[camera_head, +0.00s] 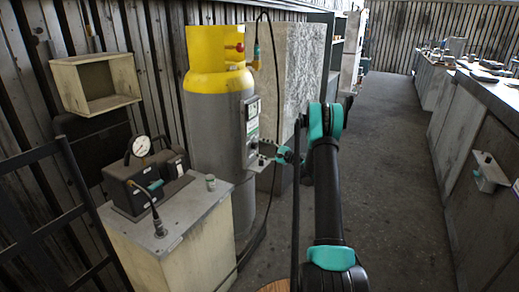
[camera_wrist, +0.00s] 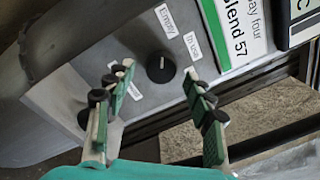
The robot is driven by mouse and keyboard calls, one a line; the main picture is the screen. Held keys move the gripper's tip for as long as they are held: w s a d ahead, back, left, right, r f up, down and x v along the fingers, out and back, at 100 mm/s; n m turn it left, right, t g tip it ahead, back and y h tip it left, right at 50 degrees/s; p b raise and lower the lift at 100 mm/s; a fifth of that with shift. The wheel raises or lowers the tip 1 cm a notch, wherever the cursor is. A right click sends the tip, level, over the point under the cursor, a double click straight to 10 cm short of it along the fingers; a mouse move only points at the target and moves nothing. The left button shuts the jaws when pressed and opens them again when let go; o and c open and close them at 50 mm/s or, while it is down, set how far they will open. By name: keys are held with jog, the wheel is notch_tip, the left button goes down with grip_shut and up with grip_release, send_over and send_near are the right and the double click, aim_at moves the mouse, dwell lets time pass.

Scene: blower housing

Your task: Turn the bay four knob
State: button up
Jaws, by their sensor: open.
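The bay four knob (camera_wrist: 160,67) is a round black knob with a white pointer mark, on a grey plate (camera_wrist: 140,45) in the wrist view. Labels reading "Empty" (camera_wrist: 166,19) and "In use" (camera_wrist: 192,46) sit near it, and a "bay four Blend 57" sign (camera_wrist: 236,32) is at the upper right. Other small labels are partly hidden by my fingers. My gripper (camera_wrist: 152,88) is open, one finger on each side of the knob in the picture, with no visible contact. In the head view my gripper (camera_head: 276,154) is beside the plate on the grey cylinder; the knob is too small to make out.
The yellow-topped cylinder (camera_head: 215,85) stands by a pale cabinet (camera_head: 170,245) carrying a gauge box (camera_head: 135,182). A pale stone-like block (camera_head: 290,65) stands behind. A long bench (camera_head: 475,130) runs along the right. The floor between (camera_head: 395,170) is clear.

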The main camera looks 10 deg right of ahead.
jog(key=v, duration=1)
jog(key=shift+s+d, duration=0.25)
jog(key=shift+d, duration=0.1)
jog(key=shift+a, duration=0.1)
jog(key=s+a+r+n+g+h, duration=0.2)
jog(key=s+a+n+g+h, duration=0.15)
jog(key=s+a, duration=0.4)
jog(key=s+a+r+n+g+h, duration=0.2)
jog(key=s+a+n+h, duration=0.15)
jog(key=s, duration=0.75)
jog(key=s+d+f+n+h, duration=0.1)
jog(key=s+n+h, duration=0.1)
jog(key=s, duration=0.8)
jog(key=s+d+f+n+g+h, duration=0.1)
jog(key=s+d+f+n+h, duration=0.1)
jog(key=s, duration=0.7)
jog(key=s+d+f+n+h, duration=0.2)
jog(key=s+n+h, duration=0.1)
jog(key=s, duration=0.7)
jog(key=shift+s+d+n+g+h, duration=0.15)
jog(key=shift+s+n+g+h, duration=0.2)
jog(key=shift+n, duration=0.45)
